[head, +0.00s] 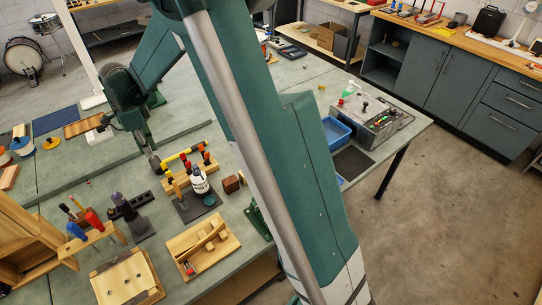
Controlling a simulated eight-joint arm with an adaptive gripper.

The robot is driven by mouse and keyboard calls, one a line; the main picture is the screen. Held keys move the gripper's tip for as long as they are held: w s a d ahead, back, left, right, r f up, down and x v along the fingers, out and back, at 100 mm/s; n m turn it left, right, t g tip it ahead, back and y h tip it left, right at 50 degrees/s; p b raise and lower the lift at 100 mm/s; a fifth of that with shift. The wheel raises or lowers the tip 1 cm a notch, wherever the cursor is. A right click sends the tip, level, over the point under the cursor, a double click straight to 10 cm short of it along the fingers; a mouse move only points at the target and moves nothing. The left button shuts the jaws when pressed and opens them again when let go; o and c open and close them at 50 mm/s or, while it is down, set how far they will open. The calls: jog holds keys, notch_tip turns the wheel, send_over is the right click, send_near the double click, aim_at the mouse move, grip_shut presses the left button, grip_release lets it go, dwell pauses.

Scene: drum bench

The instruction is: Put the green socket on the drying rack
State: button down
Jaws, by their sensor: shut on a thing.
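My gripper (142,141) shows small and dark at the end of my arm, left of the picture's middle, above the bench. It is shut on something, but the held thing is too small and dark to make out. A yellow-handled tool with black bands (187,153) lies just right of it; I cannot tell whether they touch. I cannot pick out the green socket with certainty. A green object (256,222) stands partly hidden behind my large arm link. I cannot tell which stand is the drying rack.
A wooden rack holds screwdrivers (96,219). A dark block (126,206), a white bottle (199,180) and a wooden tray (181,243) stand nearby. A blue bin (335,133) and a grey control box (372,122) sit right of my arm. The bench's back left has free room.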

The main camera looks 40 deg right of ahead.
jog(key=s+d+m, duration=0.3)
jog(key=s+d, duration=0.1)
jog(key=d, duration=1.3)
jog(key=s+d+m, duration=0.2)
jog(key=s+d, duration=0.2)
jog(key=d, duration=1.3)
jog(key=s+d+m, duration=0.5)
jog(key=s+d, duration=1.1)
jog(key=d, duration=0.5)
jog(key=shift+a+f, duration=0.2)
jog(key=shift+f, duration=2.35)
jog(key=shift+f, duration=2.95)
jog(key=shift+f, duration=0.1)
